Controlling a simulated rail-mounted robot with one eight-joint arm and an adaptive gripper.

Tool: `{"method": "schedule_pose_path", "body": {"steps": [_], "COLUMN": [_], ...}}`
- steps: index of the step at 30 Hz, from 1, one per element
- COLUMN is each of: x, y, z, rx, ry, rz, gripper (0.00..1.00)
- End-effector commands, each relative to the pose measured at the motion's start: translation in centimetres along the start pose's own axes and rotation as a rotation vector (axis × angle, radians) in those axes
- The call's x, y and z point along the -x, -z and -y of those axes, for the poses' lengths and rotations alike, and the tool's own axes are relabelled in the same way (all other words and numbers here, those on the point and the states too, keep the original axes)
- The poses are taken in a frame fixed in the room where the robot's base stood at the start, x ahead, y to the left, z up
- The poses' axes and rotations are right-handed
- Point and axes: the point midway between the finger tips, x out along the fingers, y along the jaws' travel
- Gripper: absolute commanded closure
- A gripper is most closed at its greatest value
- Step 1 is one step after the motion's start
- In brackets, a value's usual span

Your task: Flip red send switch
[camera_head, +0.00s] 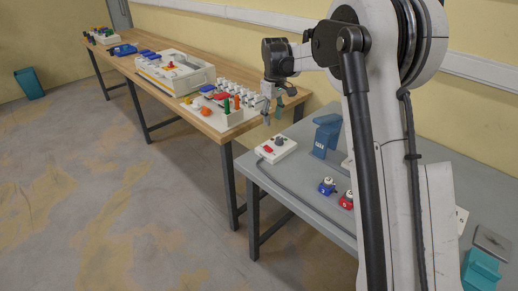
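A white socket box (276,149) lies near the left end of the grey table. It carries a small red switch (268,149) on its front left part and a dark round knob on top. My gripper (272,114) hangs above and behind the box, pointing down, clear of the switch. Its two fingers look apart with nothing between them. Whether the switch is up or down is too small to tell.
A blue holder (325,136) stands right of the box. Blue (327,187) and red (346,200) small parts sit near the front edge of the grey table (300,187). A wooden table (205,122) with sockets and a white case (175,72) is at left.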

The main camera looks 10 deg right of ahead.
Motion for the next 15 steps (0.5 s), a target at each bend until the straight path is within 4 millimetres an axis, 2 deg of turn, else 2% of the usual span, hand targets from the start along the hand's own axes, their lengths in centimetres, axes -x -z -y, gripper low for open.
{"method": "schedule_pose_path", "body": {"steps": [8,15], "x": [-2.2,-6.5], "y": [0.2,0.2], "z": [-0.2,-0.1], "rx": [0.005,0.005], "ry": [0.003,0.003], "rz": [0.005,0.005], "gripper": [0.64,0.64]}}
